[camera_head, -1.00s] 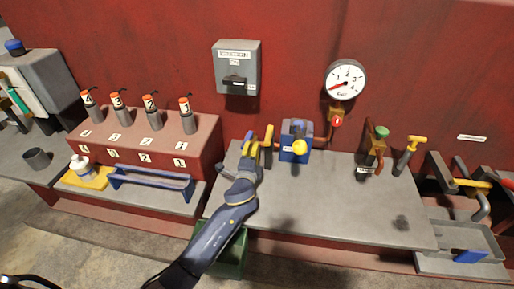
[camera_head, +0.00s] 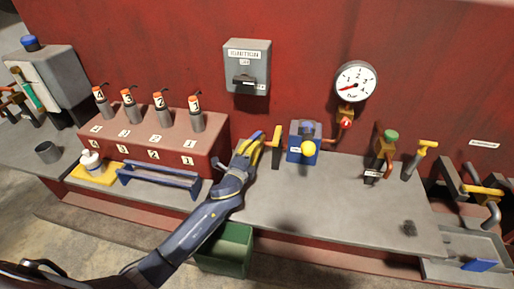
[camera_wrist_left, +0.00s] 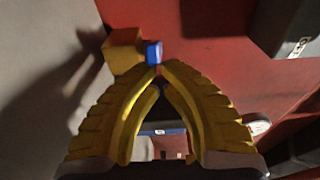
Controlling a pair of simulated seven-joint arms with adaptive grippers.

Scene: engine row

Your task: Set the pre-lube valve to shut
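A brass valve with a green knob (camera_head: 391,136) and a copper-coloured pipe stands at the back right of the grey bench, with a label at its foot too small to read. I cannot tell for certain that it is the pre-lube valve. My right gripper is out of view.
A pressure gauge (camera_head: 356,82) and an ignition box (camera_head: 247,67) are on the red wall. A green bin (camera_head: 226,250) is below the bench. The bench front is largely clear.

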